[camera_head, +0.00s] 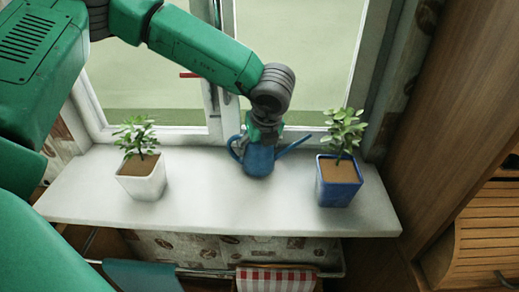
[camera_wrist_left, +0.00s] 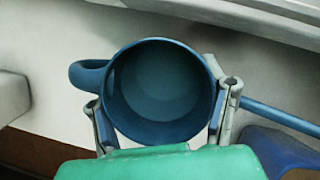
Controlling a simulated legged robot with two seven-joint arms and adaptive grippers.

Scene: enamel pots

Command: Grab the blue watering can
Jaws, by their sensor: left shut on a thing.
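The blue watering can (camera_head: 259,160) stands upright on the white windowsill, its handle to the left and its spout to the right. In the left wrist view I look down into the open top of the watering can (camera_wrist_left: 163,95). My left gripper (camera_head: 262,135) comes from above, and its two fingers (camera_wrist_left: 160,120) press on opposite sides of the can. It is shut on the can. The lower parts of the fingers are hard to make out in the head view. My right gripper does not show.
A white pot with a plant (camera_head: 143,178) stands left of the can. A blue pot with a plant (camera_head: 338,183) stands to the right, near the spout. The windowsill (camera_head: 220,210) is bare in front. The window frame (camera_head: 215,100) is close behind. A checked towel (camera_head: 275,280) hangs below.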

